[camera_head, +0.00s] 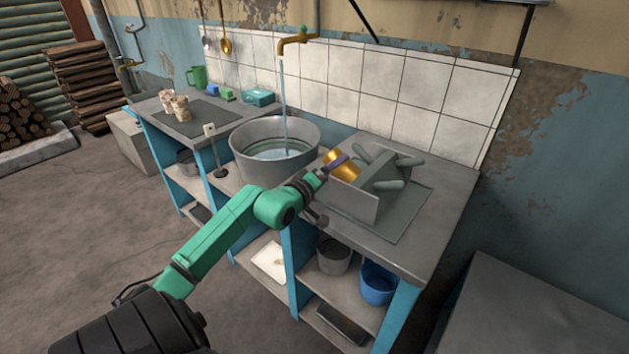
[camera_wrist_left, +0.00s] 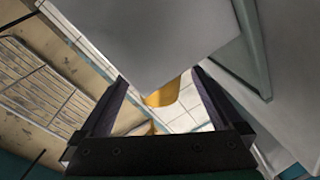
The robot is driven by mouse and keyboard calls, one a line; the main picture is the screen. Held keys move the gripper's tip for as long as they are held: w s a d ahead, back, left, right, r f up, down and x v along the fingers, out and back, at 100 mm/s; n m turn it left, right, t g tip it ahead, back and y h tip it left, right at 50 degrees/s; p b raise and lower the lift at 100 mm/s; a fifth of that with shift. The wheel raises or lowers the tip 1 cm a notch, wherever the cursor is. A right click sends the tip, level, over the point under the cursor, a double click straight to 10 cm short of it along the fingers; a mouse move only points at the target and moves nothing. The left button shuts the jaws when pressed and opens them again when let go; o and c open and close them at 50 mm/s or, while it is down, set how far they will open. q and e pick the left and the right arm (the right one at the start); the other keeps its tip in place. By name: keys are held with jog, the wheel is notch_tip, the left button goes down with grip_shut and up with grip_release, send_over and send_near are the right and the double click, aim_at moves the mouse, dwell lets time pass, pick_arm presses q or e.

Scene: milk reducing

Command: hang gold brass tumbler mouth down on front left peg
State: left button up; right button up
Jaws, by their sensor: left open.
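The gold brass tumbler (camera_head: 345,168) is at the left side of the grey peg rack (camera_head: 352,202), beside its front panel. In the left wrist view, part of the tumbler (camera_wrist_left: 163,94) shows beyond the gap between the fingers, partly hidden by a grey panel (camera_wrist_left: 150,35). My left gripper (camera_head: 338,162) is at the tumbler, its dark fingers overlapping it in the head view. It is open; whether a finger touches the tumbler cannot be told. The front left peg is hidden, so I cannot tell whether the tumbler is on it. My right gripper is not in view.
Grey rounded pegs (camera_head: 389,185) stick out of the rack. A large metal basin (camera_head: 240,148) stands left of it, under a running brass tap (camera_head: 297,40). A small stand (camera_head: 211,131) is by the basin. The counter's front right (camera_head: 400,257) is clear.

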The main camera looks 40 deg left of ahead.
pick_arm(q)
jog(key=s+d+r+b, duration=0.1)
jog(key=s, duration=1.1)
jog(key=shift+s+r, duration=0.3)
jog(key=shift+s, duration=0.1)
